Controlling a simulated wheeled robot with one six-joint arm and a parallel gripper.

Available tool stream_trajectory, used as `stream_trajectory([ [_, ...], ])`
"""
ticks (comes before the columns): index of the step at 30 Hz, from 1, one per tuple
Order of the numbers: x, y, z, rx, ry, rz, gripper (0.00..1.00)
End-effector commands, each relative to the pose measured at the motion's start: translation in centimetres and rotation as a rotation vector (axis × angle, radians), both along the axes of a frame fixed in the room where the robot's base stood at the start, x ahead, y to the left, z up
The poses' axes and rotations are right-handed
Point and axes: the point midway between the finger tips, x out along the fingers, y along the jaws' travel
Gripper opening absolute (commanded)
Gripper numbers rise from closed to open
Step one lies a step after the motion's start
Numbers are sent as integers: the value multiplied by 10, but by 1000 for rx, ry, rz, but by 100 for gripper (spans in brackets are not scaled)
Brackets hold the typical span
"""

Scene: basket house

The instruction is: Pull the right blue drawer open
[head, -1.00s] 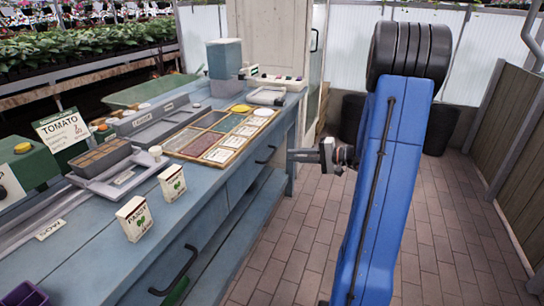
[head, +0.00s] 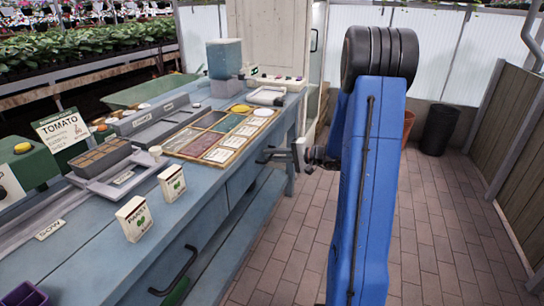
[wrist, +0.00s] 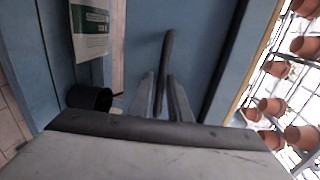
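The right blue drawer (head: 243,180) is in the front of the blue bench, toward its far end, and looks shut. Its dark bar handle (wrist: 168,60) runs up the middle of the wrist view. My gripper (head: 270,155) is at this handle in the head view and hides part of it. In the wrist view my gripper's two fingers (wrist: 163,92) stand apart, one on each side of the handle, with small gaps showing. The left drawer's dark handle (head: 178,270) is nearer, at the lower left.
The bench top (head: 110,262) holds seed packets (head: 133,218), trays and a tomato sign (head: 62,132). A black bin (head: 438,128) and a terracotta pot (head: 408,122) stand at the back. The brick floor (head: 440,230) right of my arm is clear.

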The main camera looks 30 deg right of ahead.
Motion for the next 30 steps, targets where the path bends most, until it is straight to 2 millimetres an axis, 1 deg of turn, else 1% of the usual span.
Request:
stream_trajectory([
  [2,0,0,0,0,0,0,17],
  [5,0,0,0,0,0,0,0],
  [13,-2,-1,0,1,1,0,0],
  [17,-8,-7,0,0,1,-2,0],
  [20,-19,-16,0,0,2,-3,0],
  [23,-34,-28,0,0,1,-4,0],
  [26,-54,-44,0,0,1,-5,0],
  [30,-85,-68,0,1,2,-6,0],
])
